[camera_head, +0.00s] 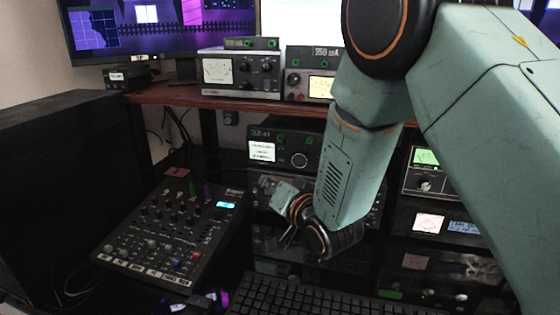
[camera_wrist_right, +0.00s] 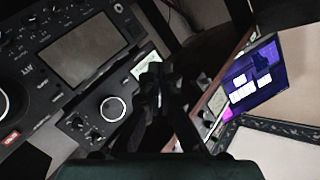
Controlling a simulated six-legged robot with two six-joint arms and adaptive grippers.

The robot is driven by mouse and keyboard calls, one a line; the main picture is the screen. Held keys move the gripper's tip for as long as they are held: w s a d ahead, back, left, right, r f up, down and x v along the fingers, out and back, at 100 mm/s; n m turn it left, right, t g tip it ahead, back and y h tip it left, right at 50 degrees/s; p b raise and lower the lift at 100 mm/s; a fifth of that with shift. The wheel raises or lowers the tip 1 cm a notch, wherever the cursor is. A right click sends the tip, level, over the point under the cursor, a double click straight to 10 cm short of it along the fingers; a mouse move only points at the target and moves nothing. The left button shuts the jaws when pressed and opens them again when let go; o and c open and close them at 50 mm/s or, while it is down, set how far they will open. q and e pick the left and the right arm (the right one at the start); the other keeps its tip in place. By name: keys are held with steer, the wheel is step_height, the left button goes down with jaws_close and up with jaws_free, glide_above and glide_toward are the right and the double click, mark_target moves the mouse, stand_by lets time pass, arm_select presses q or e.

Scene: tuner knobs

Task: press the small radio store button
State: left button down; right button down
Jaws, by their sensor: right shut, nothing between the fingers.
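A small dark radio (camera_head: 278,148) with a lit white display and one round knob sits under the wooden shelf. What looks like the same radio shows in the right wrist view (camera_wrist_right: 122,88), with a large knob and several small controls. I cannot make out which control is the store button. My right gripper (camera_head: 287,238) is low in front of the equipment stack, partly hidden by its own wrist. In the right wrist view its dark fingers (camera_wrist_right: 150,92) are shut and empty, in front of the radio's right side. I cannot tell whether they touch it. My left gripper is not in view.
A larger unit with a dark screen (camera_wrist_right: 82,48) adjoins the small radio. A mixer (camera_head: 170,235) lies at left and a keyboard (camera_head: 310,298) in front. More instruments (camera_head: 238,72) stand on the wooden shelf (camera_head: 190,96). My right arm hides part of the rack.

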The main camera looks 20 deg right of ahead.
mark_target(282, 160)
steer(key=w+d, duration=0.4)
steer(key=w, duration=0.2)
steer(key=shift+w+d+b, duration=0.25)
steer(key=shift+d+b, duration=0.1)
steer(key=shift+d, duration=0.05)
stand_by(0.3)
steer(key=shift+w, duration=0.1)
stand_by(0.8)
steer(key=shift+w+d, duration=0.25)
